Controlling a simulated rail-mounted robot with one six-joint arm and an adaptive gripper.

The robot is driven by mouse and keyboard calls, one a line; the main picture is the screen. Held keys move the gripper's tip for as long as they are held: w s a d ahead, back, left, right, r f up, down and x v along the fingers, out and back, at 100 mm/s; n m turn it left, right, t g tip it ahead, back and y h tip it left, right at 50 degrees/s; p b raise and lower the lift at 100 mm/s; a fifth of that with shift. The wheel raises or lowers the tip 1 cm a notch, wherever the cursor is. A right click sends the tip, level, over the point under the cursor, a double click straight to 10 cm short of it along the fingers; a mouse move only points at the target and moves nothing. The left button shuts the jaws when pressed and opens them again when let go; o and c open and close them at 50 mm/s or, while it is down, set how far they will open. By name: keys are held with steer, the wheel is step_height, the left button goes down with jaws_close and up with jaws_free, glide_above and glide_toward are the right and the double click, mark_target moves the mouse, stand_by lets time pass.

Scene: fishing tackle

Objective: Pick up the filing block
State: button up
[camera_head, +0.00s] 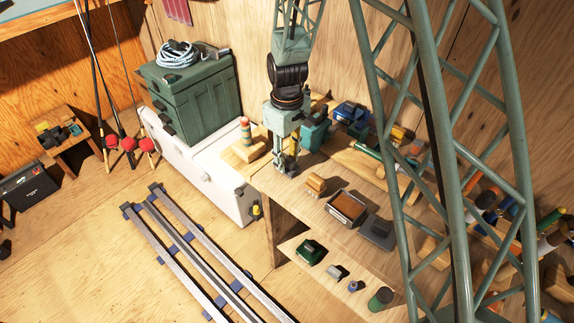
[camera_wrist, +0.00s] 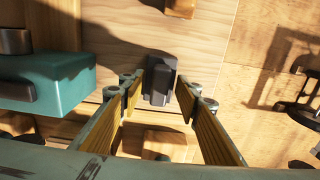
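A small dark grey stepped block (camera_wrist: 159,82), which looks like the filing block, lies on the wooden bench in the wrist view. My gripper (camera_wrist: 162,86) is open, with one finger to the left of the block and one to the right. The block appears between the fingertips, with narrow gaps at its sides; I cannot tell how far below the tips it is. In the head view my gripper (camera_head: 287,164) points down, low over the bench near its left end. The block is not clearly seen there, hidden at or behind the fingers.
A teal box (camera_wrist: 58,82) stands close left in the wrist view. On the bench (camera_head: 283,192) are a wooden-topped item (camera_head: 315,186), a dark tray (camera_head: 346,208) and a grey flat item (camera_head: 378,232). A striped float (camera_head: 246,130) stands on a wooden block to the left.

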mark_target(287, 157)
jaws_close()
steer(key=shift+r, duration=0.1)
steer(key=shift+r+p, duration=0.5)
steer(key=shift+r, duration=4.4)
steer(key=c, duration=0.8)
jaws_free()
steer(key=shift+c, duration=0.4)
